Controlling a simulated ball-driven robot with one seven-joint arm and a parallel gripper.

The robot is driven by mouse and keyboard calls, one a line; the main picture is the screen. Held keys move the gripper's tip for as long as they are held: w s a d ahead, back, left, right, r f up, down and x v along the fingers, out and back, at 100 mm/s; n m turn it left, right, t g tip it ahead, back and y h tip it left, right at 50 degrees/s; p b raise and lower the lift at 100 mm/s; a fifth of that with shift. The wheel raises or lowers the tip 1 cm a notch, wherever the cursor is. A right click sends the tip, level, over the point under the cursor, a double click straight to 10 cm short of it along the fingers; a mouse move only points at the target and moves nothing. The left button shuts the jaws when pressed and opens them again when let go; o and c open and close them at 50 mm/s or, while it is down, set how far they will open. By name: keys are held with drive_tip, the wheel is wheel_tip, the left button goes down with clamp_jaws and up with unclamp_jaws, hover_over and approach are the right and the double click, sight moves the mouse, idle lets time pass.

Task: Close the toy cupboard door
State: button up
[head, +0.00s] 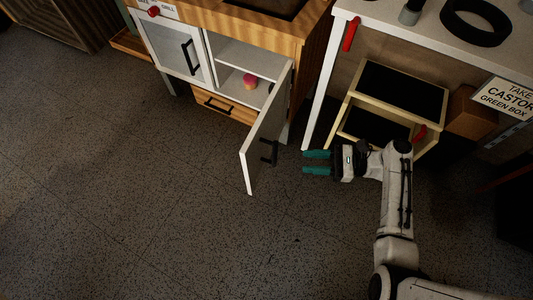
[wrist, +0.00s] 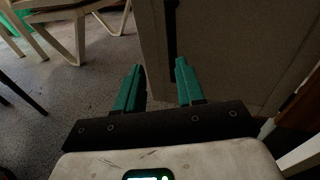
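The toy cupboard (head: 240,50) stands at the top of the head view, with a white body and wooden top. Its right door (head: 267,127) is swung wide open toward the front, with a black handle (head: 269,152) on the face turned to my gripper. The left door (head: 178,47) is shut. My gripper (head: 304,162) is to the right of the open door, apart from it, with its two teal fingers spread and nothing between them. In the wrist view, the spread fingers (wrist: 160,78) point toward a dark upright panel (wrist: 228,50), probably the door.
A white-topped table (head: 430,22) and a wooden drawer unit (head: 395,95) stand right of the cupboard, close to my arm. The floor (head: 130,190) left of the door is clear.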

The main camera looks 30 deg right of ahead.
sight(275, 152)
drive_tip(key=shift+m+t, duration=0.5)
drive_tip(key=shift+m, duration=0.1)
drive_tip(key=b+x, duration=0.1)
drive_tip(key=x, duration=0.2)
drive_tip(key=b+x, duration=0.1)
drive_tip(key=x, duration=0.3)
drive_tip(key=w+b+x, duration=0.1)
drive_tip(key=x, duration=0.3)
drive_tip(key=shift+w+d, duration=0.1)
drive_tip(key=shift+d, duration=0.3)
drive_tip(key=shift+c, duration=0.4)
clamp_jaws()
